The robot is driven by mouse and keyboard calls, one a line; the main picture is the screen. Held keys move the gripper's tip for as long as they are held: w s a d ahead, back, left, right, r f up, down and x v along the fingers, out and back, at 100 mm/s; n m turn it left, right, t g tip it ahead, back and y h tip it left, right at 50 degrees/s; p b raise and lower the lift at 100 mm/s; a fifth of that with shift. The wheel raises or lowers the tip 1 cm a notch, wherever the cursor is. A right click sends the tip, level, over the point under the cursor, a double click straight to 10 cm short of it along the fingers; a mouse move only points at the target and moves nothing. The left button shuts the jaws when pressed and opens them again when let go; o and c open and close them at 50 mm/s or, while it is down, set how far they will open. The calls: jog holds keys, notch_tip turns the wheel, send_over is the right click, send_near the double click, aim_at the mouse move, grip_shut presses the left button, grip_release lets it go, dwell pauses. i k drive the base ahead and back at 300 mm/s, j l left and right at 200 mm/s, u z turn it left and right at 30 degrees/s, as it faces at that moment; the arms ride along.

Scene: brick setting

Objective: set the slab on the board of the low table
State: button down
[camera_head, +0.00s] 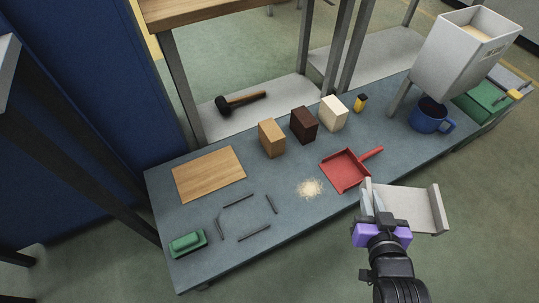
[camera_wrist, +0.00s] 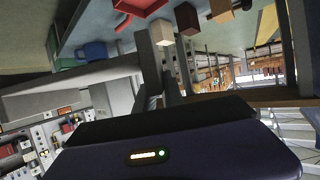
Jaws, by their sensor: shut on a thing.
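My gripper (camera_head: 373,203) is past the front edge of the low table, at the lower right of the head view. It is shut on the left end of a pale grey slab (camera_head: 412,208), which has a raised flange at each end. The slab hangs level or nearly so, clear of the table. In the wrist view the slab (camera_wrist: 75,76) reaches left from the fingers (camera_wrist: 168,75). The wooden board (camera_head: 209,174) lies flat and bare on the left part of the blue-grey low table (camera_head: 300,215), well left of my gripper.
A red dustpan (camera_head: 345,172) and crumbs (camera_head: 310,188) lie between slab and board. Tan (camera_head: 271,138), dark brown (camera_head: 304,125) and cream (camera_head: 333,113) blocks stand behind. A green item (camera_head: 187,244), thin dark bars (camera_head: 254,232), a blue mug (camera_head: 429,116) and a grey hopper (camera_head: 458,65) are also there.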

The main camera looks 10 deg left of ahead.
aim_at(218, 175)
jog(key=i+l+u, duration=0.2)
jog(key=i+l, duration=0.25)
jog(key=i+l+u, duration=0.2)
jog(key=i+l, duration=0.25)
jog(key=l, duration=0.15)
jog(key=u, duration=0.8)
